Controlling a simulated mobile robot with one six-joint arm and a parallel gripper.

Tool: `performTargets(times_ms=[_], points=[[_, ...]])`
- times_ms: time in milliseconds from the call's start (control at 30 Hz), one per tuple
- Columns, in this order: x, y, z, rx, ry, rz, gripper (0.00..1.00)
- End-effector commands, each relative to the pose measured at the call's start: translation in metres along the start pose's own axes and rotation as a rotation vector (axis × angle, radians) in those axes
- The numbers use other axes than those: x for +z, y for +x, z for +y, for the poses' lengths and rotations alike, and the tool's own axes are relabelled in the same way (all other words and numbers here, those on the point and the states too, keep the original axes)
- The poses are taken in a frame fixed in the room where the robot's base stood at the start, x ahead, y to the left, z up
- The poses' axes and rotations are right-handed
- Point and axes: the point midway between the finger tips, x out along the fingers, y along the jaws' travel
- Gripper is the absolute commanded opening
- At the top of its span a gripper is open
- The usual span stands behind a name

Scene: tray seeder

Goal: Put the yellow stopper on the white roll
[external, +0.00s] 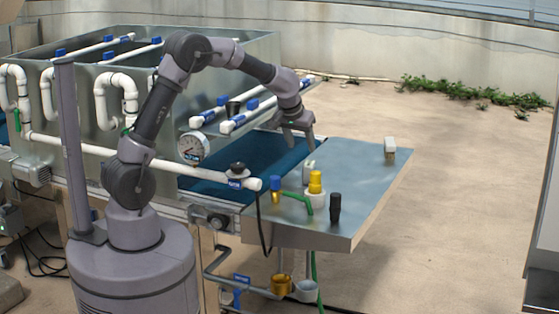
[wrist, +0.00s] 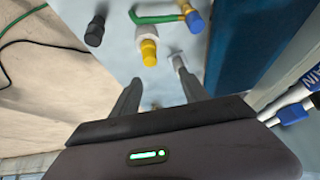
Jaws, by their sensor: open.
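The yellow stopper (external: 316,181) stands upright on the white roll (external: 315,200), near the front of the metal table. In the wrist view the yellow stopper (wrist: 149,53) and the white roll (wrist: 144,33) touch, with part of the roll hidden behind the stopper. My gripper (external: 300,148) is open and empty above the table, behind and a little left of the stopper. In the wrist view my gripper (wrist: 160,82) has its fingers apart, with the stopper beyond the fingertips.
A blue-topped fitting (external: 275,184) with a green hose (external: 300,200) is left of the roll. A black knob (external: 335,207) stands to its right. A small pale piece (external: 309,168) is behind the stopper. A white-topped block (external: 390,148) stands at the back right; the table's right side is bare.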

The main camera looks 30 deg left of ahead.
Motion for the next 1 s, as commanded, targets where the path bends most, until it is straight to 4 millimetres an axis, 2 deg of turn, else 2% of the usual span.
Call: performTargets(times_ms=[33,67,100,167,200,233,300,333,400,500,533,633,1000], points=[[-0.001,-0.029,-0.030,-0.013,0.012,0.010,0.53],[0.003,-0.049,-0.053,-0.023,0.032,0.013,0.53],[0.014,-0.078,-0.086,-0.041,0.062,0.011,0.53],[0.042,-0.121,-0.135,-0.067,0.116,0.008,0.53],[0.066,-0.146,-0.164,-0.084,0.154,0.004,0.53],[0.087,-0.163,-0.183,-0.096,0.182,0.001,0.53],[0.137,-0.192,-0.216,-0.119,0.246,-0.009,0.53],[0.157,-0.201,-0.226,-0.128,0.271,-0.012,0.53],[0.198,-0.212,-0.241,-0.143,0.321,-0.022,0.53],[0.234,-0.217,-0.250,-0.154,0.368,-0.032,0.53],[0.240,-0.218,-0.252,-0.155,0.376,-0.035,0.53],[0.246,-0.218,-0.252,-0.155,0.389,-0.038,0.53],[0.245,-0.218,-0.252,-0.155,0.388,-0.037,0.53]])
